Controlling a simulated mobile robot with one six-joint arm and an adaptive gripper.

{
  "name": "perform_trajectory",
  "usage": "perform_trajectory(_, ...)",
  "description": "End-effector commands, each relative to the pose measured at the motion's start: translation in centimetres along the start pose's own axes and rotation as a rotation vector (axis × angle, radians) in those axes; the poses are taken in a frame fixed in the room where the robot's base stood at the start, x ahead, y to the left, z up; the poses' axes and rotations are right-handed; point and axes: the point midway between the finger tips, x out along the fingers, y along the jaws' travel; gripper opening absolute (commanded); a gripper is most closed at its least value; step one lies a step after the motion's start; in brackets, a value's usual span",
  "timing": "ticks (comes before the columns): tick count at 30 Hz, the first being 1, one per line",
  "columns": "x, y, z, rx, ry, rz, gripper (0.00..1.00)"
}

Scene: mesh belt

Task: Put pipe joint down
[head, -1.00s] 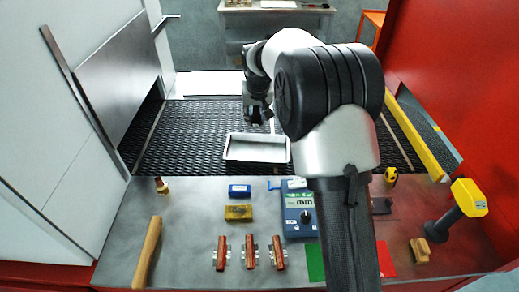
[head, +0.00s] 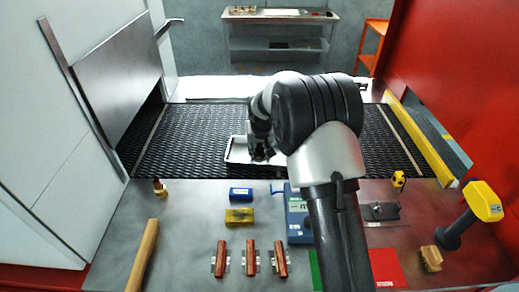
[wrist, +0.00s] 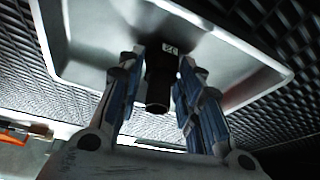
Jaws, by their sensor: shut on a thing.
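My gripper (head: 262,152) is over the pale metal tray (head: 231,157) on the mesh belt, in the head view. In the wrist view, my gripper (wrist: 156,68) is shut on the pipe joint (wrist: 158,88), a short dark cylinder with a small pale mark, held between the two blue-padded fingers. The tray (wrist: 85,72) fills the upper part of the wrist view behind the pipe joint. I cannot tell whether the joint touches the tray floor. In the head view my gripper and arm hide the joint and the tray's right part.
The black mesh belt (head: 190,135) is free left of the tray. On the front table stand a small brass-coloured fitting (head: 160,188), a blue block (head: 240,194), a yellow block (head: 239,216), a blue meter (head: 297,222) and several copper-coloured bars. A yellow rail (head: 420,143) runs at right.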

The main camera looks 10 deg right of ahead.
Motion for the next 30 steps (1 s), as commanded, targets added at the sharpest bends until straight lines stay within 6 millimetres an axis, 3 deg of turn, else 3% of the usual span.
perform_trajectory(8, 0.3, 0.0, 0.1, 0.0, 0.001, 0.0, 0.03)
perform_trajectory(9, 0.2, 0.0, 0.1, 0.0, 0.0, 0.0, 0.36)
perform_trajectory(17, 0.2, 0.0, 0.1, 0.0, 0.0, 0.0, 0.53)
perform_trajectory(26, 0.1, 0.0, 0.0, 0.0, 0.0, 0.0, 0.53)
perform_trajectory(30, -1.0, 0.0, -0.2, 0.0, 0.003, 0.0, 0.53)
